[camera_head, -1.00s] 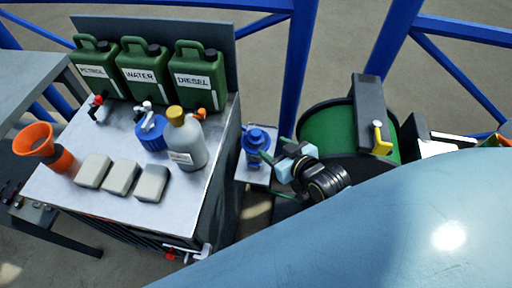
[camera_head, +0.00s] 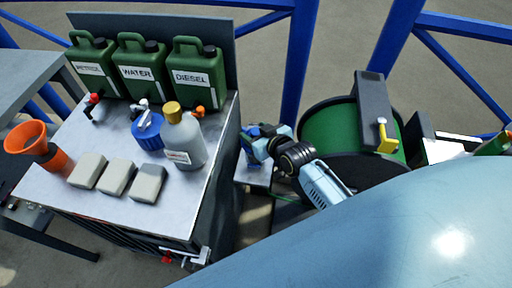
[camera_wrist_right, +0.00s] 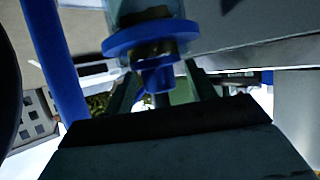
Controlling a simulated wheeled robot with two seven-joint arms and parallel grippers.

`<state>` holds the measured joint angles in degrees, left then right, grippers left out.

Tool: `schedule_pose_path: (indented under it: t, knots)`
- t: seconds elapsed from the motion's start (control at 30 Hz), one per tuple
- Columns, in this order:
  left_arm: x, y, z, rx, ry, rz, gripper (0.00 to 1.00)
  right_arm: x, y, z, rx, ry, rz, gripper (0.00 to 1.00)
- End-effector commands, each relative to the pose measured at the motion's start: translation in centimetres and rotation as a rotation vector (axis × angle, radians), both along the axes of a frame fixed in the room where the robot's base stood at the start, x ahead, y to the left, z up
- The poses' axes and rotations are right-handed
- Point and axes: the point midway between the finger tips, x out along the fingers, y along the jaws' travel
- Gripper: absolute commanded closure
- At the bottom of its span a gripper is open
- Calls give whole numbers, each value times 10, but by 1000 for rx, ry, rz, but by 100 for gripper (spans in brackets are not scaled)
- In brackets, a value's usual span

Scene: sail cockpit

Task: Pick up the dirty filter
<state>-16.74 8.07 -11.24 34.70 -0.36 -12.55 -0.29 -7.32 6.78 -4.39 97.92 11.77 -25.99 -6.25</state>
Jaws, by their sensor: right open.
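A blue-flanged filter unit (camera_wrist_right: 152,40) shows at the top of the right wrist view, with a blue knob and a clear part holding something brownish dark. I cannot tell for sure that this dark content is the dirty filter. In the head view only a bit of the blue unit (camera_head: 252,131) shows on a small pale shelf (camera_head: 258,176); my arm hides the rest. My right gripper (camera_wrist_right: 163,88) is open, its fingers on either side of the blue knob in the picture. I cannot tell whether they touch it. My left gripper is out of view.
A round green-topped drum (camera_head: 330,130) stands right of my arm. Blue posts (camera_head: 298,60) rise behind.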

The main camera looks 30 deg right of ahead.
Motion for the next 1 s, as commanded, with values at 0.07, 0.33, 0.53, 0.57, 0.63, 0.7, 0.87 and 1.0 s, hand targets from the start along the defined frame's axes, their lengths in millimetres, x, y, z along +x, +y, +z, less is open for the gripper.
schedule_pose_path:
  t: [0.07, 0.33, 0.53, 0.57, 0.63, 0.7, 0.87, 1.0]
  knots:
    - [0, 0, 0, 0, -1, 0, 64, 0, 0, 0, 0, 0, 0, 44]
    - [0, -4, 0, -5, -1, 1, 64, 0, 0, 0, 0, 0, 0, 77]
    - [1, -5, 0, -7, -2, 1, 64, -1, 0, 0, 0, 1, 0, 100]
    - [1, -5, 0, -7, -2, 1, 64, -1, 0, 0, 0, 1, 0, 100]
    - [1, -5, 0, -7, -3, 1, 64, 0, 0, 1, 0, -1, -1, 100]
    - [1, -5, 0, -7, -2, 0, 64, 0, 0, 1, 0, -1, -1, 100]
    - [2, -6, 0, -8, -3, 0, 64, -1, 0, 1, 0, 0, -1, 100]
    - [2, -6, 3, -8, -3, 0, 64, 0, 0, 9, -1, -2, 0, 100]
